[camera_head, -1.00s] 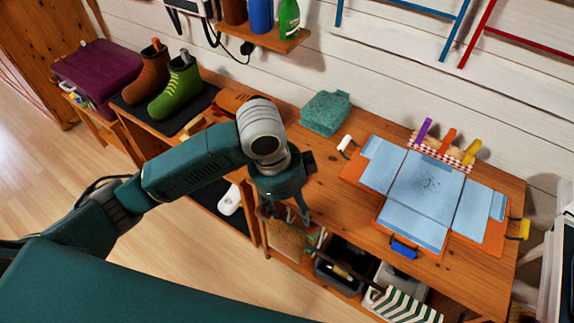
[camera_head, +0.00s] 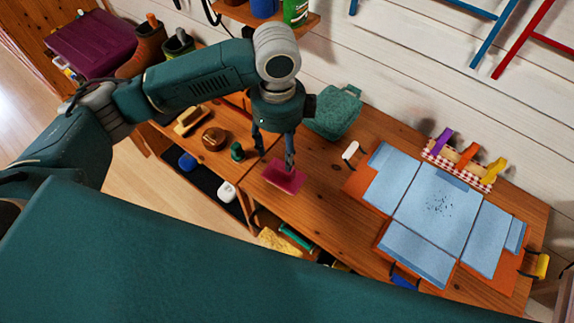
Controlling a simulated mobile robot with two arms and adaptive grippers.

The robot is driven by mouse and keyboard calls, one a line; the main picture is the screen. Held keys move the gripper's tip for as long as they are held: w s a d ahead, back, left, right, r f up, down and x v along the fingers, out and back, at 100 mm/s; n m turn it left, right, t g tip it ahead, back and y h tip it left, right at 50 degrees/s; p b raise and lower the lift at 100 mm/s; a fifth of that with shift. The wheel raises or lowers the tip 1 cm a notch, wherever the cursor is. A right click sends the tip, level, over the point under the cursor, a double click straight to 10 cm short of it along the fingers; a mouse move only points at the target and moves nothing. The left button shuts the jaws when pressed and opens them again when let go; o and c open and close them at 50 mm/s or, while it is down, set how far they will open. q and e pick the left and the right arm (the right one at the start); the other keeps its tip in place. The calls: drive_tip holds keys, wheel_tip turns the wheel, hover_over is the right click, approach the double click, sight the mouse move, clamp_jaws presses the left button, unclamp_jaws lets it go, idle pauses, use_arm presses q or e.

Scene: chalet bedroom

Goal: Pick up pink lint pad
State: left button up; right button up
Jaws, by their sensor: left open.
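The pink lint pad (camera_head: 284,177) lies on the wooden table (camera_head: 333,228), near its left front part. My left gripper (camera_head: 274,160) is open and points down just above and behind the pad. One fingertip overlaps the pad's upper edge in the picture; I cannot tell whether it touches. Nothing shows between the fingers. My right gripper is not in view.
A teal folded cloth or case (camera_head: 334,112) lies behind the gripper. A blue cloth on an orange board (camera_head: 437,203) covers the right side. A white-handled item (camera_head: 350,151) lies between. Brushes and a round tin (camera_head: 214,138) sit left.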

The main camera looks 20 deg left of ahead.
sight(281, 168)
use_arm(q)
drive_tip(key=f, duration=0.1)
drive_tip(key=s+f, duration=0.1)
drive_tip(key=f, duration=0.1)
drive_tip(key=shift+f, duration=0.3)
drive_tip(key=f, duration=0.1)
drive_tip(key=f+p, duration=0.1)
drive_tip(key=f, duration=0.1)
drive_tip(key=f+p, duration=0.1)
drive_tip(key=f, duration=0.1)
drive_tip(key=shift+d, duration=0.25)
drive_tip(key=shift+f, duration=0.1)
drive_tip(key=shift+c, duration=0.7)
drive_tip(key=c, duration=1.2)
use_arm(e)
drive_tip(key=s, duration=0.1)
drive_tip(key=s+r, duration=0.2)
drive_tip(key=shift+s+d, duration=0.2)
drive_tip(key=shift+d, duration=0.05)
